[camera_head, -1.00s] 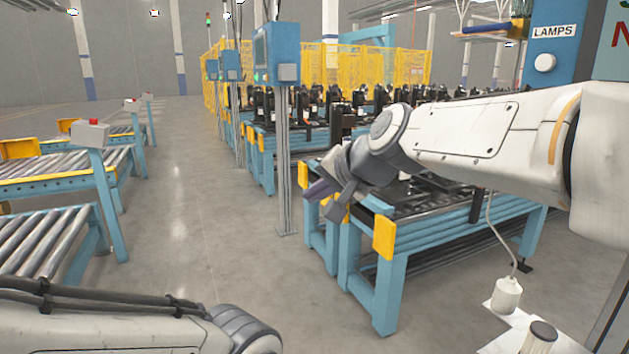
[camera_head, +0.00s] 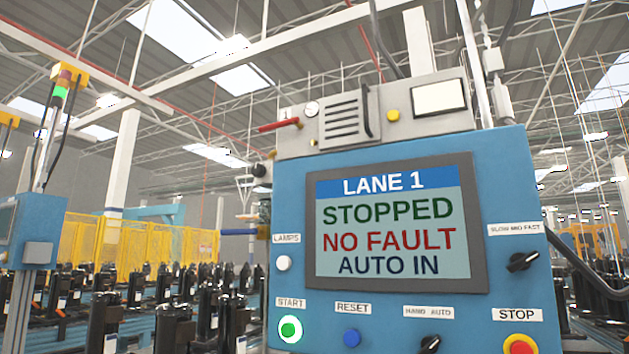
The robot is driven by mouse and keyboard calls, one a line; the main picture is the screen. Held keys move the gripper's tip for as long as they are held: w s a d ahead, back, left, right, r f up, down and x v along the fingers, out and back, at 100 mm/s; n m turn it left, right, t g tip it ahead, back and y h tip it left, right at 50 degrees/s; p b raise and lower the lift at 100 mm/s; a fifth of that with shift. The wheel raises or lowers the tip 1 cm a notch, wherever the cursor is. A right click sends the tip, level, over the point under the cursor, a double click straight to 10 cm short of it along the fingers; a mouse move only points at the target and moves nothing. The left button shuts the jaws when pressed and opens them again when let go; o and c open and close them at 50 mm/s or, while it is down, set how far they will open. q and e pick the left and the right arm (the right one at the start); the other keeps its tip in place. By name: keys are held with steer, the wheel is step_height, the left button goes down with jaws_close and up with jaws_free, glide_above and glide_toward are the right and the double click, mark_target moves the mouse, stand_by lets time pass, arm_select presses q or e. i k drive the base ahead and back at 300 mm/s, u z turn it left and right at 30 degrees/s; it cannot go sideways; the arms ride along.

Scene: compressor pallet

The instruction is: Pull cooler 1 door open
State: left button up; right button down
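The grey cooler unit (camera_head: 290,140) sits on top of the blue lane panel, with a small label reading 1 at its upper left. Its louvred door (camera_head: 341,119) has several dark slots and a dark bar handle (camera_head: 367,111) at its right side. The door looks shut, flush with the unit's front. Neither of my grippers nor my arms show in this view.
The blue panel (camera_head: 513,190) below has a screen (camera_head: 393,228) reading LANE 1, STOPPED, NO FAULT, AUTO IN, plus several buttons and knobs. A red lever (camera_head: 278,126), a gauge (camera_head: 311,109), a yellow button (camera_head: 393,115) and a white plate (camera_head: 439,97) flank the door.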

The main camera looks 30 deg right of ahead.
mark_target(351, 117)
steer(key=u, duration=1)
steer(key=i, duration=0.3)
steer(key=z, duration=1.9)
